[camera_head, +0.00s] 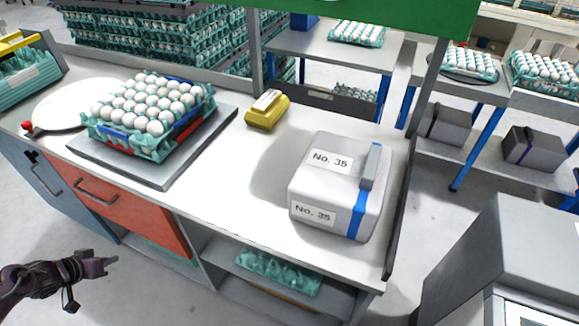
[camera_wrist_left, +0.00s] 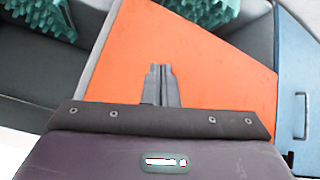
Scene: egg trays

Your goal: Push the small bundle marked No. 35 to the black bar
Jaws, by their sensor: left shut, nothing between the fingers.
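The bundle marked No. 35 (camera_head: 335,190) is a light grey block with a blue strap and two white labels. It stands on the right part of the white worktop. The black bar (camera_head: 399,215) runs along the worktop's right edge, with a narrow gap between it and the bundle. My left gripper (camera_head: 113,259) is low in front of the counter, at the lower left, well away from the bundle. In the left wrist view its fingers (camera_wrist_left: 161,68) are together and empty, before the orange cabinet door (camera_wrist_left: 190,60). My right gripper is in neither view.
A teal tray of white eggs (camera_head: 164,147) sits on a grey plate (camera_head: 160,176) on the left of the worktop (camera_head: 222,190). A yellow object (camera_head: 266,115) lies behind the bundle. An open shelf is below.

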